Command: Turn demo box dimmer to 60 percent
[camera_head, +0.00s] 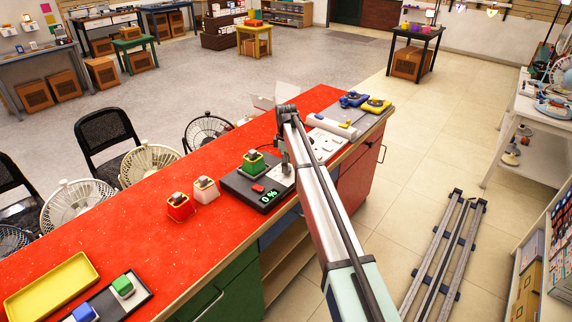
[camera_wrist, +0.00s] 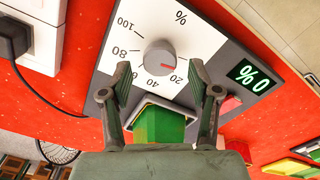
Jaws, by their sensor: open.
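The demo box (camera_head: 238,184) is a dark box on the red counter. The green display (camera_wrist: 249,76) reads 0 %, and also shows in the head view (camera_head: 269,196). My gripper (camera_wrist: 161,72) is open, its fingertips either side of and slightly below the knob in the picture, with gaps visible. In the head view, my gripper (camera_head: 286,163) is over the panel and the knob is hidden.
A red button (camera_wrist: 230,104) is beside the display. A black plug (camera_wrist: 15,38) with a cable is at the left.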

